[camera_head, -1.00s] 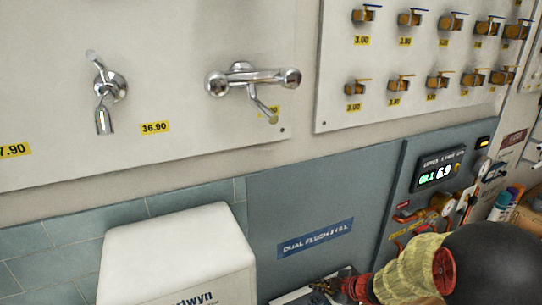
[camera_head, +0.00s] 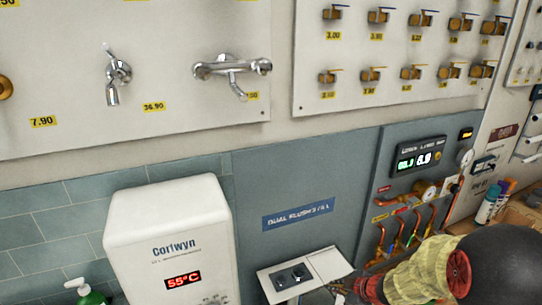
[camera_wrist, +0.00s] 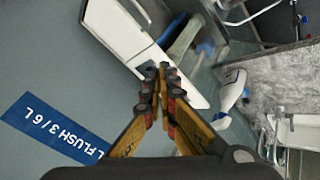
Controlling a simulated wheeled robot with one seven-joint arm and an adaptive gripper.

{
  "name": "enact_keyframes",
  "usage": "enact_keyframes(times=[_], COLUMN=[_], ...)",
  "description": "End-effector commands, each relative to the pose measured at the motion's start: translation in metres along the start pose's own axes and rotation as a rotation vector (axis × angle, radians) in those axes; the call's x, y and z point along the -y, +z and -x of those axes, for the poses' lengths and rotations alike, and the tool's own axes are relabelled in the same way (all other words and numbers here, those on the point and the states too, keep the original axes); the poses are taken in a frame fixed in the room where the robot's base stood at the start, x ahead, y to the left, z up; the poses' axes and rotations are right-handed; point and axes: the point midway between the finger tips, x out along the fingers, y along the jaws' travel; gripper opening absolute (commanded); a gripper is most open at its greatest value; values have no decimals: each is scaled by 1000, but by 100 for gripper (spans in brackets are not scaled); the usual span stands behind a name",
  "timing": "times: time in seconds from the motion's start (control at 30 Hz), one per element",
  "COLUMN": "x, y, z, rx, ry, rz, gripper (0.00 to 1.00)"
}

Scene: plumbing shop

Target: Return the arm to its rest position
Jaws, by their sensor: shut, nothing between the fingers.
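My gripper (camera_wrist: 163,72) is shut and empty in the wrist view, its orange and dark fingers meeting at the tips. The fingertips appear in front of a white flush unit (camera_wrist: 125,32); I cannot tell the gap between them. In the head view my arm is at the lower right, and the gripper end (camera_head: 338,287) is small and partly hidden beside the white flush plate (camera_head: 268,283), which has dark buttons.
A white water heater (camera_head: 165,220) reading 55°C stands at the left, with a green bottle (camera_head: 92,296) beside it. Copper pipes and gauges (camera_head: 415,215), bottles (camera_head: 490,203) and a cardboard box (camera_head: 520,215) are near my arm. Taps and valves hang on wall boards (camera_head: 215,110).

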Motion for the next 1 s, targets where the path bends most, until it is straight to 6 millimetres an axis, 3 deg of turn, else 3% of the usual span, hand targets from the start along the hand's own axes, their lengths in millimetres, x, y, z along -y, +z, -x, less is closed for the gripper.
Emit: enact_keyframes(times=[0.27,0.47,0.57,0.67,0.8,1.0], x=[4,7,20,50,105,178], y=[55,99,119,127,114,78], z=[10,46,76,113,147,166], rx=[206,416,545,663,733,699], ry=[29,87,130,167,168,122], rz=[-154,-344,-494,-688,-926,-1156], gripper=[0,0,0,0,0,0])
